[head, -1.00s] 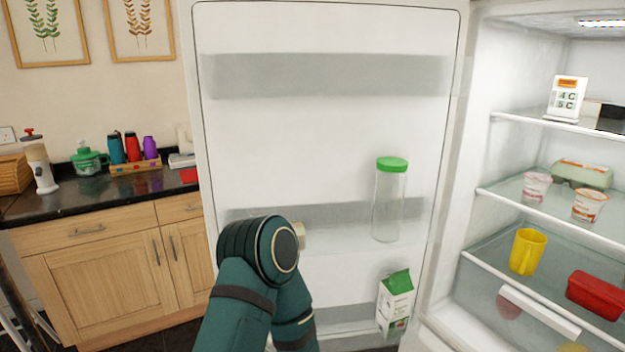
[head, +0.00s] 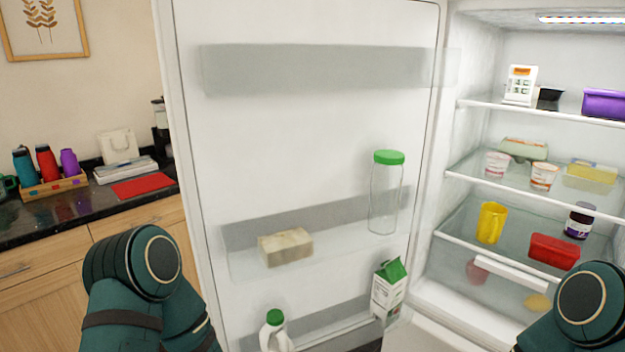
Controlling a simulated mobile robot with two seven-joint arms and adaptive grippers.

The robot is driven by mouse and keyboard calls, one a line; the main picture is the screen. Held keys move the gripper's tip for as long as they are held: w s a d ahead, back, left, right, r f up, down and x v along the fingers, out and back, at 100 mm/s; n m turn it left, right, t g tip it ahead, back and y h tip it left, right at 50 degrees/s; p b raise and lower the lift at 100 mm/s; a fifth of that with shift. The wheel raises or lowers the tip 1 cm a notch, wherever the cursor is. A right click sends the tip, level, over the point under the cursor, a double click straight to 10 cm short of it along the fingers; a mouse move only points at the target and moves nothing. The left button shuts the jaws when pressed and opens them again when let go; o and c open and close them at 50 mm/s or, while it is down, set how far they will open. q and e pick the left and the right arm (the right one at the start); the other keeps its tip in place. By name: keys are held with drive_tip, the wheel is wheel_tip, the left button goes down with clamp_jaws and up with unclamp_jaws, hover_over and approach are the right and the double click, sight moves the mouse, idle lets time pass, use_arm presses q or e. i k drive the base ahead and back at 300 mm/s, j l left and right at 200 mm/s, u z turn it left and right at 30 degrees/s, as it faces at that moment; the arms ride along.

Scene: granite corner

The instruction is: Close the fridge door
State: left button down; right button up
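The fridge door (head: 300,130) stands wide open in the middle of the head view, its inner side facing me. Its shelves hold a clear bottle with a green lid (head: 385,195), a pale block (head: 285,248), a green and white carton (head: 388,290) and a white jug with a green cap (head: 274,332). The open fridge (head: 452,150) is on the right, with its lit interior showing. My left arm is at the lower left, in front of the door's outer edge. My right arm is at the lower right, in front of the fridge. Neither gripper is visible.
A wooden cabinet with a dark counter (head: 80,222) stands left of the door, close to its edge. Bottles in a wooden rack (head: 52,188) and a red mat (head: 143,187) are on it. Fridge shelves hold a yellow mug (head: 491,222) and a red container (head: 553,251).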

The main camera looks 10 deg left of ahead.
sight(279, 112)
drive_tip(key=j, duration=0.5)
drive_tip(key=k+j+z, duration=0.15)
drive_tip(key=j, duration=0.3)
drive_tip(key=j+z, duration=0.5)
drive_tip(key=j, duration=0.45)
drive_tip(key=j+z, duration=0.3)
drive_tip(key=j, duration=0.15)
drive_tip(key=j+z, duration=0.3)
drive_tip(key=j, duration=0.15)
drive_tip(key=j+z, duration=0.45)
drive_tip(key=j, duration=0.45)
drive_tip(key=j+z, duration=0.5)
drive_tip(key=j, duration=0.75)
drive_tip(key=j+z, duration=0.2)
drive_tip(key=k+l, duration=0.05)
drive_tip(key=l, duration=0.05)
